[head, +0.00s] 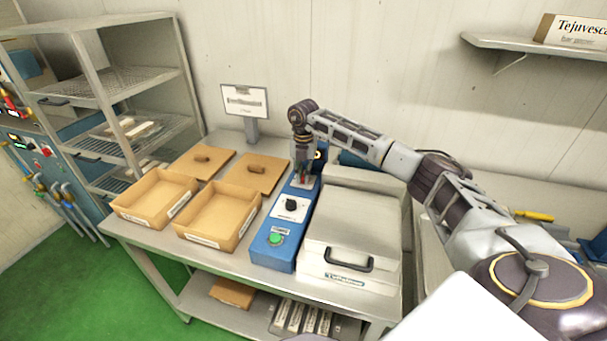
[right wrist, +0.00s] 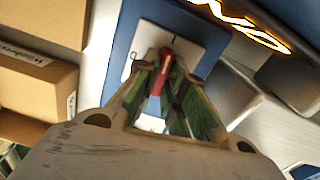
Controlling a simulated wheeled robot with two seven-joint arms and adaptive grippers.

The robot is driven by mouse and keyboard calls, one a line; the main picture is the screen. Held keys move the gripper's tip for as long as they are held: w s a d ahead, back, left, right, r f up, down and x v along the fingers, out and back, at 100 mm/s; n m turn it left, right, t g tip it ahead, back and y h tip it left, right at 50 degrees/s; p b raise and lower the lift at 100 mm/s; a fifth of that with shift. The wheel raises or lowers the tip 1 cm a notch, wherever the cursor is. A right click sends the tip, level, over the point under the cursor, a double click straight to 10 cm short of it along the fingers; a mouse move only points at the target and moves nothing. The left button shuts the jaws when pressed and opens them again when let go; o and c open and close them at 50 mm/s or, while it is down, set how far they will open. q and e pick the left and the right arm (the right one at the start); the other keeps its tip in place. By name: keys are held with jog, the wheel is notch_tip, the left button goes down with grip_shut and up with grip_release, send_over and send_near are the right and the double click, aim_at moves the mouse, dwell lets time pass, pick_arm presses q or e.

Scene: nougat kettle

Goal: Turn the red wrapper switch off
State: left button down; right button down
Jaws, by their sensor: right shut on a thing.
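The red wrapper switch (right wrist: 165,62) is a small red lever on a white plate (right wrist: 150,38). The plate is set in the top of a blue control box (head: 265,249). My right gripper (right wrist: 164,78) points down over the back part of the box, with its fingers shut on the red lever. In the head view my right gripper (head: 304,172) covers most of the switch. I cannot tell the lever's on or off position. My left gripper is not in view.
The box also carries a black knob (head: 291,205) and a green button (head: 275,239). Open cardboard boxes (head: 217,240) stand to its left, and a grey lidded case (head: 350,280) with a black handle stands close on its right. A wire rack (head: 135,85) is at the left.

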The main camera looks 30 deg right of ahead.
jog(key=n, duration=0.3)
jog(key=shift+d+r, duration=0.1)
jog(key=n, duration=0.4)
jog(key=shift+d+n, duration=0.1)
jog(key=shift+n, duration=1.1)
jog(key=n, duration=0.4)
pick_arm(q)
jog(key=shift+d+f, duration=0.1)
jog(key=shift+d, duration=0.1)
pick_arm(e)
jog(key=shift+d+n, duration=0.1)
jog(key=shift+n, duration=1.5)
jog(key=c, duration=1.6)
grip_release()
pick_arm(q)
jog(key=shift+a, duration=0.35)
pick_arm(e)
jog(key=shift+o, duration=0.5)
